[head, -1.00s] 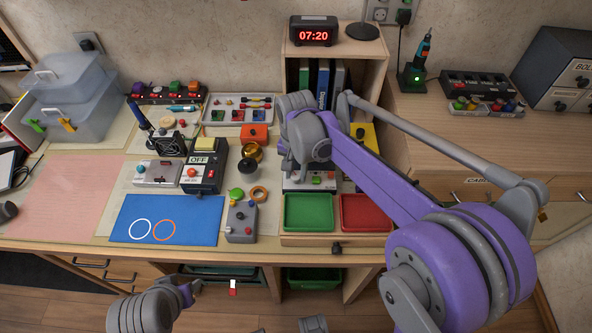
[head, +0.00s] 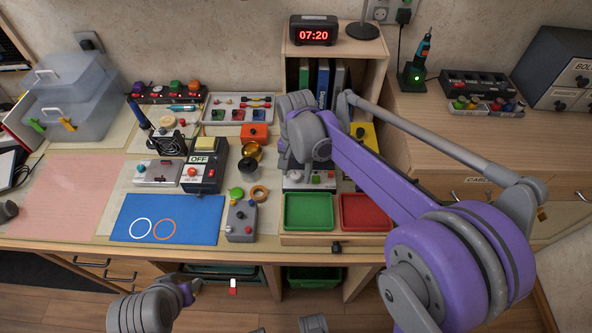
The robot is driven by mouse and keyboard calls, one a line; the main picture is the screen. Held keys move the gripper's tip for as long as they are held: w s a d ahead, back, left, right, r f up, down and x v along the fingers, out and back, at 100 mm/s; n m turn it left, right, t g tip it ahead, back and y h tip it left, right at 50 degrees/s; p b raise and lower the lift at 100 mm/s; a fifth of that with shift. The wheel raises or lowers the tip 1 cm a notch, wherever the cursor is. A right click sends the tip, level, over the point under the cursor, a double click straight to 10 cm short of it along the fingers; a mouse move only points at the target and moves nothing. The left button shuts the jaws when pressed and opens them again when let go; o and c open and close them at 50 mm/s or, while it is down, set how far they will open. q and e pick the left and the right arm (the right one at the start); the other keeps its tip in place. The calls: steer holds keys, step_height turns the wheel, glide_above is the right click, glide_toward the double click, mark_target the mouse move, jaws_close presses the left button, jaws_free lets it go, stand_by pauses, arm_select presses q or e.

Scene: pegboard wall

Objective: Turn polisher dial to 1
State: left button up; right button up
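A light grey device (head: 318,187) with a green button and a small red knob stands behind the green tray. My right wrist and gripper (head: 297,160) are over its back part and hide much of it. I cannot tell for sure that it is the polisher, and no dial marks can be read. The fingertips of my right gripper are hidden behind its wrist, so its opening and any contact do not show.
A green tray (head: 309,211) and a red tray (head: 366,212) lie in front of the device. A brass-coloured part (head: 252,150), a black OFF switch box (head: 203,175) and a grey button box (head: 242,221) stand to the left. The blue mat (head: 190,211) is mostly clear.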

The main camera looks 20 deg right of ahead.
mark_target(297, 176)
step_height(297, 176, up, 11)
steer(key=p, duration=0.1)
stand_by(0.6)
steer(key=shift+f, duration=0.1)
steer(key=s+d+f+n+t+p, duration=0.1)
steer(key=s+d+n+t+p, duration=0.1)
steer(key=s, duration=0.8)
steer(key=s+d+f+n+t+p, duration=0.1)
steer(key=s+n+p, duration=0.4)
steer(key=s, duration=0.5)
steer(key=shift+s+d+f+n+t, duration=0.35)
steer(key=shift+d+t, duration=0.45)
steer(key=shift+t, duration=0.4)
